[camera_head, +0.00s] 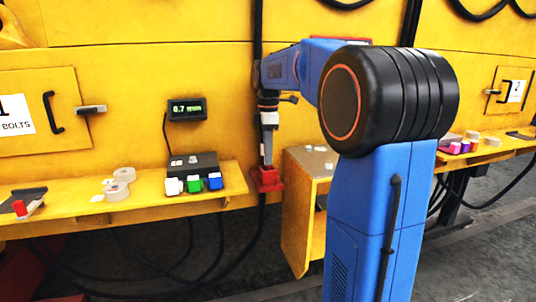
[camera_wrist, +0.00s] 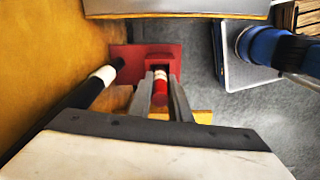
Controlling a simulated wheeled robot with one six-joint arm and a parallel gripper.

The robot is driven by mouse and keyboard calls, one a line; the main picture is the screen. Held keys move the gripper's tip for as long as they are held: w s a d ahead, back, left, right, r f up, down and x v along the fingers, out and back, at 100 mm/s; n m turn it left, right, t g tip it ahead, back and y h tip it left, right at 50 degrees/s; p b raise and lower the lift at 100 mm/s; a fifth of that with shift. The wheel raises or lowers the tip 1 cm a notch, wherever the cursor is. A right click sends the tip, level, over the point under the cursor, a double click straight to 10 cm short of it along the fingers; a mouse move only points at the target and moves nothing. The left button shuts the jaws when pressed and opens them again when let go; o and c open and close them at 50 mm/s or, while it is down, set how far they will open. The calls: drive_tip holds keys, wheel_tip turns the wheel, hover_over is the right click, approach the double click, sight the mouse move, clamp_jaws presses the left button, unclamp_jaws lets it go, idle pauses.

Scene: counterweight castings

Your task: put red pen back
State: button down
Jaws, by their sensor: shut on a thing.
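My gripper (camera_wrist: 161,92) is shut on the red pen (camera_wrist: 160,94), which shows between the two grey fingers in the wrist view and has a pale band. A red holder (camera_wrist: 128,57) with a square opening lies just beyond the fingertips, in line with the pen. I cannot tell whether the pen's far end is inside the opening. In the head view my gripper (camera_head: 268,145) points down right above the red holder (camera_head: 267,180) at the shelf's right end. The pen cannot be made out there.
A yellow shelf (camera_head: 150,208) left of the holder carries a black box with white, green and blue blocks (camera_head: 193,184) and tape rolls (camera_head: 120,182). A yellow cabinet (camera_head: 296,215) stands close right. A black cable (camera_wrist: 80,100) runs left of the fingers along the yellow wall.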

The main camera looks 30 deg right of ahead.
drive_tip(key=shift+f, duration=0.15)
drive_tip(key=c, duration=1.6)
unclamp_jaws()
drive_tip(key=shift+o, duration=0.2)
wheel_tip(320, 180, up, 24)
drive_tip(key=shift+r, duration=0.2)
drive_tip(key=s+a+f+m+t, duration=0.2)
drive_tip(key=s+a+f+m, duration=0.4)
drive_tip(key=s+a+f, duration=0.55)
drive_tip(key=s+a+f+m+t, duration=0.1)
drive_tip(key=s+f+m, duration=0.1)
drive_tip(key=s+f, duration=0.4)
drive_tip(key=s+a+f+m+t, duration=0.1)
drive_tip(key=s+f, duration=0.5)
drive_tip(key=f, duration=0.6)
drive_tip(key=s+a+f+m, duration=0.2)
drive_tip(key=s+f+m, duration=0.2)
drive_tip(key=f, duration=0.5)
drive_tip(key=s, duration=0.2)
drive_tip(key=shift+s+a+f+t, duration=0.15)
drive_tip(key=shift+s+f+t, duration=0.2)
drive_tip(key=shift+t, duration=0.05)
